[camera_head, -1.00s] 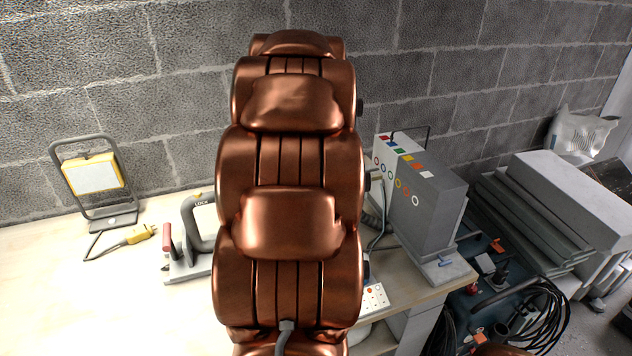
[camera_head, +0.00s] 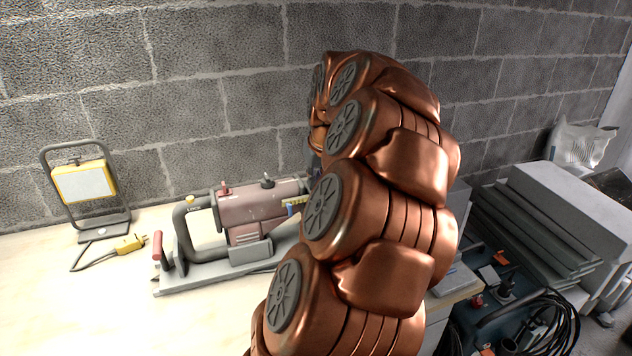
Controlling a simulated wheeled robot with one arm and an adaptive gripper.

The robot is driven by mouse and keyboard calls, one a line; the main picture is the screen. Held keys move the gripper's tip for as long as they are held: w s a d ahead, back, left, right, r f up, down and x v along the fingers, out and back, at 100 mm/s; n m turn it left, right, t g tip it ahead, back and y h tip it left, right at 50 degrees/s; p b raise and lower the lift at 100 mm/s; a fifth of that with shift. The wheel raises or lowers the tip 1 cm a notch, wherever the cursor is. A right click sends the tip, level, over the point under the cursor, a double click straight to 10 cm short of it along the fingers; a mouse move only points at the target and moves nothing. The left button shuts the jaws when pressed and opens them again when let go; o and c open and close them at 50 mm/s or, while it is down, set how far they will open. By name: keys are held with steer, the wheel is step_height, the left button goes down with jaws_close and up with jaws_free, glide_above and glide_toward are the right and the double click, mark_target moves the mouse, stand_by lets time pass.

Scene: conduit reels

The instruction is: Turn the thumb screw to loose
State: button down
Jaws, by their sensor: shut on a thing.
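I cannot pick out the thumb screw; it may be hidden behind my copper-coloured arm, which fills the middle of the view. My gripper is not visible. On the bench stands a machine with a dull red cylindrical body (camera_head: 262,207), a dark looped handle (camera_head: 185,232) marked LOCK with a small yellow button, and a grey base plate (camera_head: 200,279). Small red and black knobs show on top of the body. A red-ended lever (camera_head: 157,247) stands at its left end. The machine's right end is hidden by my arm.
A yellow work lamp (camera_head: 84,182) on a dark frame stands at the bench's left, with a yellow plug (camera_head: 130,243) and cable beside it. The pale bench top (camera_head: 70,310) is clear at front left. Grey slabs (camera_head: 570,215) and a coiled black cable (camera_head: 545,320) lie at right.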

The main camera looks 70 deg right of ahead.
stand_by(0.4)
steer(key=c, duration=1.3)
jaws_free()
steer(key=v, duration=1.2)
steer(key=shift+w+a, duration=0.1)
